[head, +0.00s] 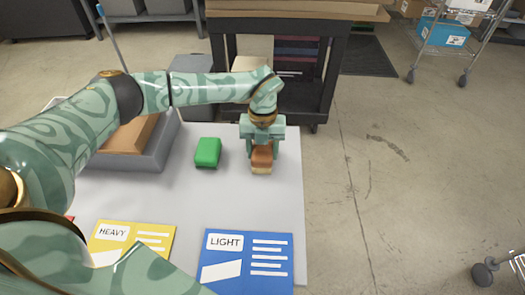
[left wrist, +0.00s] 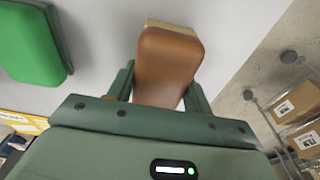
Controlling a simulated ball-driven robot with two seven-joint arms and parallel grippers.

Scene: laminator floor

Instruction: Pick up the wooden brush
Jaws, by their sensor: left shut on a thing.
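The wooden brush (head: 261,158) has a brown wooden back and a pale bristle side. It is near the far right part of the light grey table (head: 240,205). My left gripper (head: 263,150) comes down over it from above and is shut on it, with one finger on each side. In the left wrist view the brush (left wrist: 168,62) sits between the two fingers of my left gripper (left wrist: 157,88). I cannot tell whether the brush touches the table. My right gripper is not in view.
A green block (head: 207,152) lies just left of the brush. A grey tray (head: 158,160) with a brown content stands further left. A yellow HEAVY card (head: 130,241) and a blue LIGHT card (head: 246,262) lie at the near side. A dark shelf stands behind the table.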

